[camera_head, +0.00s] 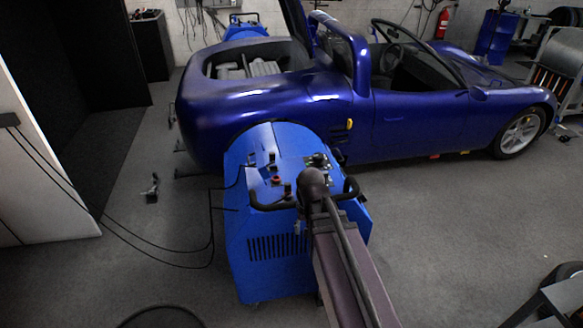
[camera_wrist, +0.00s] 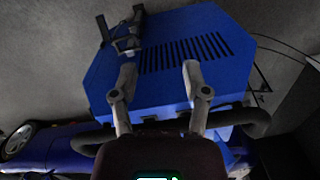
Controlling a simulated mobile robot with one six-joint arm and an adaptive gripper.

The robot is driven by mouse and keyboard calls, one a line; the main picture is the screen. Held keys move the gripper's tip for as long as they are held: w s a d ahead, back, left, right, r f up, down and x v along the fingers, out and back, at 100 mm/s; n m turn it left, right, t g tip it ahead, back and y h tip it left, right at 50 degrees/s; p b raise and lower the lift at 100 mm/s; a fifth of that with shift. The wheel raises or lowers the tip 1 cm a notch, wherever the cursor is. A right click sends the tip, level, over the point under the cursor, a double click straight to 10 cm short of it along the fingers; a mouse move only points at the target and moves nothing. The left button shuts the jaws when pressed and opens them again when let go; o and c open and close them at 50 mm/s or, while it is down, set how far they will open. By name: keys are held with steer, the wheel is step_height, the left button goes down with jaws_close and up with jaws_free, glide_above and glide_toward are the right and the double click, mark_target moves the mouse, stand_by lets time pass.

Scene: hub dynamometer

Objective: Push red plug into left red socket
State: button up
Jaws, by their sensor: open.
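The blue dynamometer unit (camera_head: 265,225) stands beside the car's rear, with dark fittings and a small red spot (camera_head: 277,180) on its top panel. I cannot tell whether that spot is the red plug or a red socket. In the wrist view, my gripper (camera_wrist: 159,72) is open with two spread grey fingers and nothing visible between them. Its fingers are in front of the blue unit (camera_wrist: 185,25), near the slotted vent. A dark grey fitting (camera_wrist: 125,40) shows at the unit's edge, left of the fingers. In the head view my arm hides most of the gripper.
The unit has black handles (camera_head: 272,205). Black cables (camera_head: 150,240) run from the left wall to it. A blue sports car (camera_head: 410,115) stands behind. Floor is open to the right, with a dark wheel (camera_head: 562,275) at the lower right.

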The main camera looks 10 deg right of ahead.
mark_target(289, 183)
steer(key=w+d+r+m+y+p, duration=0.1)
steer(key=w+r+m+y+p, duration=0.1)
steer(key=w+m, duration=1.3)
steer(key=w+r+p, duration=0.1)
steer(key=w, duration=0.9)
steer(key=shift+w+r+m, duration=0.2)
steer(key=shift+m, duration=0.1)
steer(key=shift+f, duration=0.1)
steer(key=f+b, duration=0.3)
steer(key=a+f+b, duration=0.1)
steer(key=f+b, duration=0.1)
steer(key=b, duration=0.1)
steer(key=f+b, duration=0.3)
steer(key=shift+a+f, duration=0.3)
steer(key=shift+a, duration=0.1)
jaws_close()
steer(key=shift+r, duration=0.1)
